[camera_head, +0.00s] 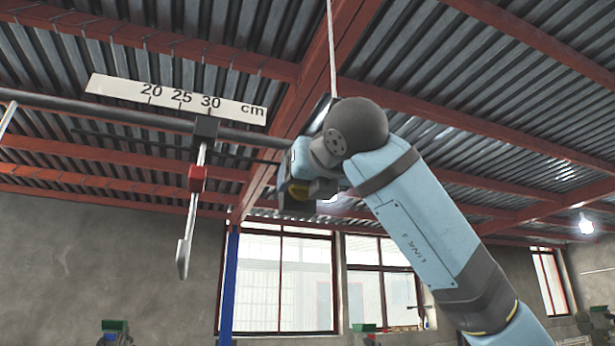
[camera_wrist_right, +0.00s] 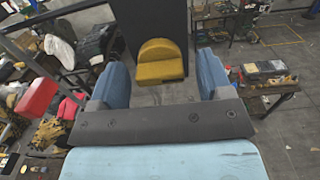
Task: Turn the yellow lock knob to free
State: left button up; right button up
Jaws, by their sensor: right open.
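The yellow lock knob (camera_wrist_right: 161,62) shows in the right wrist view, at the upper middle in front of a dark upright plate (camera_wrist_right: 150,22). It has a rounded top and a flat bar-like lower part. My right gripper (camera_wrist_right: 160,78) is open, with one blue finger on each side of the knob. Gaps show between the knob and both fingers, so no grip is visible. In the head view my right gripper (camera_head: 297,172) is raised near the middle, and my own wrist partly hides it. My left gripper is not in view.
In the head view a horizontal bar (camera_head: 70,108) carries a white scale (camera_head: 176,99) marked 20, 25, 30 cm. A hanging metal lever (camera_head: 190,222) with a red block (camera_head: 197,178) is left of my gripper. Below, the wrist view shows a cluttered bench (camera_wrist_right: 266,85).

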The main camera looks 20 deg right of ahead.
jog(key=c, duration=0.9)
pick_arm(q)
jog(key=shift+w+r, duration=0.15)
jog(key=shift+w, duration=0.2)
pick_arm(e)
jog(key=n+b, duration=0.1)
jog(key=n, duration=0.2)
jog(key=shift+n+b, duration=0.3)
jog(key=shift+n, duration=0.1)
jog(key=n, duration=0.3)
jog(key=shift+n+b, duration=0.4)
jog(key=n, duration=0.5)
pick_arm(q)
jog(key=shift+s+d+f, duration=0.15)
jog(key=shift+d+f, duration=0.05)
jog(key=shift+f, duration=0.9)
pick_arm(e)
jog(key=n, duration=0.5)
jog(key=shift+n, duration=0.3)
